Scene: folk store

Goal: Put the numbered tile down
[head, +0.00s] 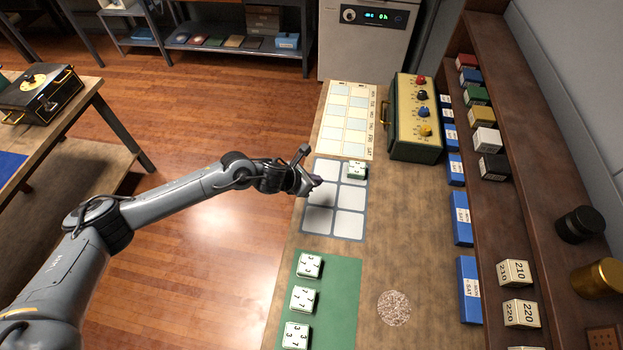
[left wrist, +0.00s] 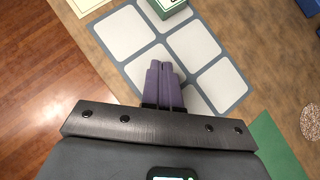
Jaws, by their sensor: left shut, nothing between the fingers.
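A white-topped numbered tile with a green base (head: 356,169) sits in the far right cell of the grey grid mat (head: 336,237). Its edge also shows at the top of the left wrist view (left wrist: 168,8). Several more numbered tiles, among them a near one (head: 295,336), a middle one (head: 302,299) and a far one (head: 309,265), sit on the green mat (head: 342,290). My left gripper (head: 318,181) is shut and empty over the grid mat, left of the tile and apart from it. Its purple fingers are together in the left wrist view (left wrist: 164,72). My right gripper is not seen.
A day chart (head: 347,120) lies beyond the grid mat. A box with coloured knobs (head: 415,118) stands behind it at right. Blue boxes (head: 468,290) line the shelf's foot. A round speckled disc (head: 394,308) lies right of the green mat. The bench between is clear.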

